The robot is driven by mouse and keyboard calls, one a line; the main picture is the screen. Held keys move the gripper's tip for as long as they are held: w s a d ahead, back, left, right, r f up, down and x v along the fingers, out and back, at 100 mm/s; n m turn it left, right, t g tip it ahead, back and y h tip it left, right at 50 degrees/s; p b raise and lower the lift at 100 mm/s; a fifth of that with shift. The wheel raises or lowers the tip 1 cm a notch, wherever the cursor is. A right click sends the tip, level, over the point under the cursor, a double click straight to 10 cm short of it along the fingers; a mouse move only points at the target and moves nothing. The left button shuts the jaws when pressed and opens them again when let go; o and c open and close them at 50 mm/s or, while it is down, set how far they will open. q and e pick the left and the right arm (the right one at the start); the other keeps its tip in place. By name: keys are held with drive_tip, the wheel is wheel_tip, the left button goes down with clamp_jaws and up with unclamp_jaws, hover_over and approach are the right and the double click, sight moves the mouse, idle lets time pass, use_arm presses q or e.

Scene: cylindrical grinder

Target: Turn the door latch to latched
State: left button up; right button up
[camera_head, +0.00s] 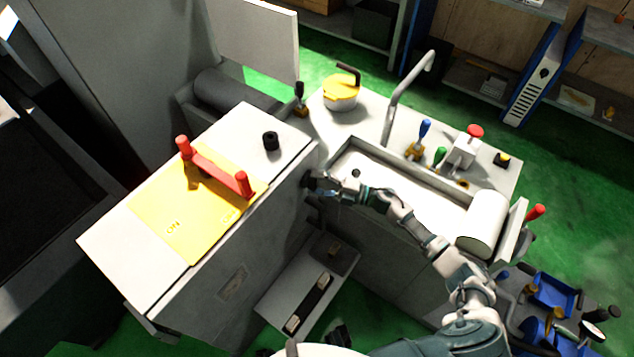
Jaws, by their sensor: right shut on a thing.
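My right gripper (320,184) reaches in from the lower right, at the right-hand side face of the tall grey cabinet (222,268), near its upper right corner. Its fingers are shut on a small dark part there, which looks like the door latch. The fingers hide most of the latch, so I cannot tell its angle.
A red handle (214,168) stands on a yellow plate (170,228) on the cabinet top, beside a black knob (271,141). To the right are a basin (440,205), a bent pipe (394,105), coloured levers (421,137) and a white cylinder (483,222). An open shelf (308,286) juts out below my arm.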

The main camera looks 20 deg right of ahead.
drive_tip(key=shift+f+n, duration=0.1)
drive_tip(key=shift+n, duration=0.5)
use_arm(q)
drive_tip(key=shift+s+f+p, duration=0.3)
drive_tip(key=shift+f, duration=0.55)
use_arm(e)
drive_tip(key=shift+n+g+h, duration=0.3)
drive_tip(key=shift+n+g, duration=0.1)
drive_tip(key=shift+n, duration=0.2)
drive_tip(key=shift+s+f, duration=0.1)
drive_tip(key=shift+f, duration=0.05)
use_arm(q)
drive_tip(key=shift+s+f, duration=0.25)
drive_tip(key=shift+s, duration=0.15)
use_arm(e)
drive_tip(key=o, duration=1.2)
drive_tip(key=shift+c, duration=0.2)
use_arm(q)
drive_tip(key=shift+w, duration=0.1)
drive_tip(key=shift+d+r, duration=0.1)
drive_tip(key=shift+d, duration=0.05)
use_arm(e)
drive_tip(key=shift+d, duration=0.1)
